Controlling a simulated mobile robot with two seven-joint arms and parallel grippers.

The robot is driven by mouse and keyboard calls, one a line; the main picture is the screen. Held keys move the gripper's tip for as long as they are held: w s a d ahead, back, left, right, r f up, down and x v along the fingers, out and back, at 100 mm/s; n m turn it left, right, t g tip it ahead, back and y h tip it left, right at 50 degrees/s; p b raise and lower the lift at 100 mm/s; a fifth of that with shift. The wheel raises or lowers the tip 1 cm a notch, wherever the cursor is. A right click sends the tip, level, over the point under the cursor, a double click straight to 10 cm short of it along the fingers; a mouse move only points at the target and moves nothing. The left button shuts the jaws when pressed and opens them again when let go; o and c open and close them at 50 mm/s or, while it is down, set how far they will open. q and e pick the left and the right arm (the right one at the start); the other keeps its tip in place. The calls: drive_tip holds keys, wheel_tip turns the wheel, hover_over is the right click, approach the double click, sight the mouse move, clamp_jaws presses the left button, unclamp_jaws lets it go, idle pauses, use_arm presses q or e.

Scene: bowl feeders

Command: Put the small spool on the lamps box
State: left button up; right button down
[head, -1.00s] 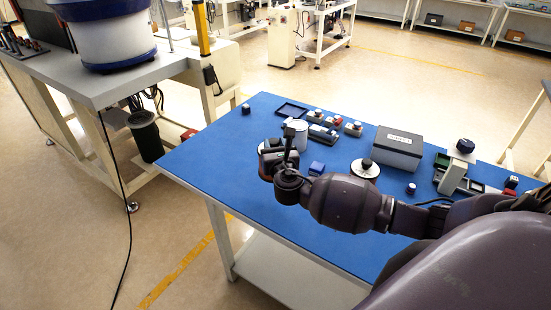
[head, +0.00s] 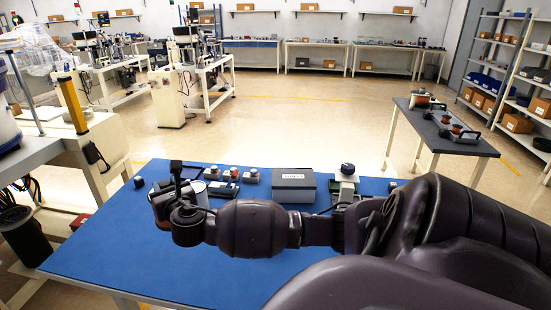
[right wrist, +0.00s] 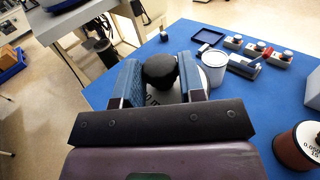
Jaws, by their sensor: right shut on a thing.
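My right gripper (right wrist: 160,82) is shut on a spool's round black knob (right wrist: 160,70). The spool's pale labelled top (right wrist: 156,97) shows below the knob, between the blue fingers; its lower part is hidden. In the head view my right gripper (head: 172,192) is over the left part of the blue table, and the spool is hard to make out there. The grey box (head: 293,189) with a white label stands farther right on the table, apart from the gripper; its lettering is too small to read. My left gripper is not in view.
A white can (right wrist: 214,68) stands close beside the gripper. A copper-coloured spool (right wrist: 291,152) stands at the right of the wrist view. Small button units (head: 231,175) line the table's (head: 120,245) far side. A dark tray (right wrist: 207,37) lies beyond the can.

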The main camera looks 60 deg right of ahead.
drive_tip(key=d+r+m+g+h+b, duration=0.2)
drive_tip(key=d+m+h+b, duration=0.15)
drive_tip(key=d, duration=1.15)
drive_tip(key=s+d+r+m+g+h+b, duration=0.1)
drive_tip(key=s+d+r+m+g+h, duration=0.3)
drive_tip(key=d, duration=0.7)
drive_tip(key=s+d+r+g, duration=0.2)
drive_tip(key=s+d, duration=0.4)
drive_tip(key=d, duration=0.5)
drive_tip(key=s+d+r+m+g+h+b, duration=0.1)
drive_tip(key=s+d+r+m+g+h, duration=0.3)
drive_tip(key=d, duration=0.7)
wheel_tip(320, 180, down, 22)
drive_tip(key=n+t+y+b, duration=0.1)
drive_tip(key=n+b, duration=0.1)
drive_tip(key=b, duration=0.3)
drive_tip(key=shift+s+a+t+y, duration=0.2)
drive_tip(key=shift+t+y, duration=0.15)
drive_tip(key=shift+t, duration=0.05)
drive_tip(key=c, duration=1)
unclamp_jaws()
drive_tip(key=shift+f, duration=0.1)
drive_tip(key=shift+o, duration=1.1)
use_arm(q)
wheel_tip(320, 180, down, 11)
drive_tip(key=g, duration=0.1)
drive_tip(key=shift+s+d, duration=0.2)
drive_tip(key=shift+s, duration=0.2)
use_arm(e)
drive_tip(key=shift+o, duration=0.3)
